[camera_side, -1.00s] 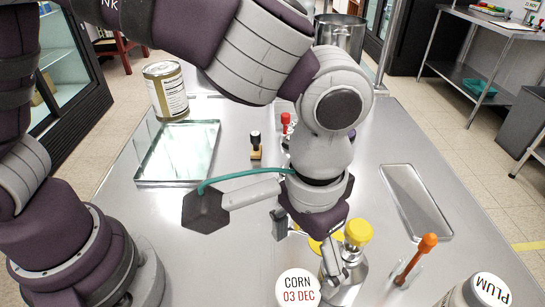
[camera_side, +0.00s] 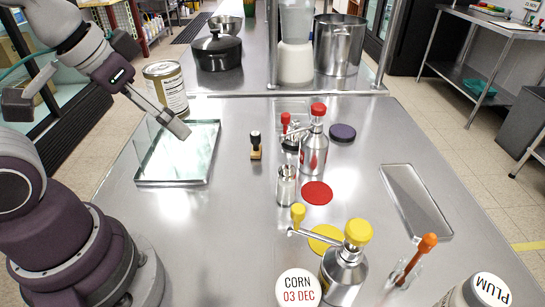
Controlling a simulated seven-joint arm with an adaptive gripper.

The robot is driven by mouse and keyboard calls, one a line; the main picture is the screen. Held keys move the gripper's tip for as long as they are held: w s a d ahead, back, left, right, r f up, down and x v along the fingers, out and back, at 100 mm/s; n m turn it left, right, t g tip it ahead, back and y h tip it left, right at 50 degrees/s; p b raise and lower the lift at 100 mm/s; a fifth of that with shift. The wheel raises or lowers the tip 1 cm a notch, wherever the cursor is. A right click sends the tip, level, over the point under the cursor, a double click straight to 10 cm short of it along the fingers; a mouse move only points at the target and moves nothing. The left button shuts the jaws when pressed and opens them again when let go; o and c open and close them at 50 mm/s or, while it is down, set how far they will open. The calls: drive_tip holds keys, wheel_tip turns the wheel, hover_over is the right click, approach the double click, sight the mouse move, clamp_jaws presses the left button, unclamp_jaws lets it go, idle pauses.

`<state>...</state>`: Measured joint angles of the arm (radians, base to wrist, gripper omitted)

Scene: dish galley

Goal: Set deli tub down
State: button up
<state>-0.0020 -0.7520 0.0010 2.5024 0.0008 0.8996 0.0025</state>
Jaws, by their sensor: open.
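A round white lid marked CORN 03 DEC (camera_side: 298,288) shows at the bottom edge; the body of its tub is mostly out of view. My gripper (camera_side: 178,130) is open at the left, above the right part of a shallow clear-sided tray (camera_side: 173,182). I see nothing held in it, and it is well apart from both tubs.
A yellow-topped dispenser (camera_side: 343,268) stands by the CORN lid, with a red-topped one (camera_side: 314,150) behind. A large can (camera_side: 166,88) stands behind the tray. An orange-handled tool (camera_side: 425,245), stamp (camera_side: 255,146) and flat tray (camera_side: 415,203) are also on the steel table.

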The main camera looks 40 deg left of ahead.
drive_tip(key=n+g+h, duration=0.5)
drive_tip(key=n+h, duration=0.7)
drive_tip(key=n, duration=0.5)
approach(294, 286)
drive_tip(key=shift+s+a+f, duration=0.2)
drive_tip(key=shift+s+a, duration=0.25)
drive_tip(key=shift+a, duration=0.05)
drive_tip(key=shift+s+a+f, duration=0.2)
drive_tip(key=shift+s+a, duration=0.25)
drive_tip(key=n+t, duration=0.1)
drive_tip(key=n+t+h, duration=0.1)
drive_tip(key=n, duration=0.1)
drive_tip(key=shift+w+d, duration=0.35)
drive_tip(key=shift+d, duration=0.05)
drive_tip(key=x, duration=1)
drive_tip(key=shift+s+d+f, duration=0.1)
drive_tip(key=shift+s+d, duration=0.1)
drive_tip(key=c, duration=1.3)
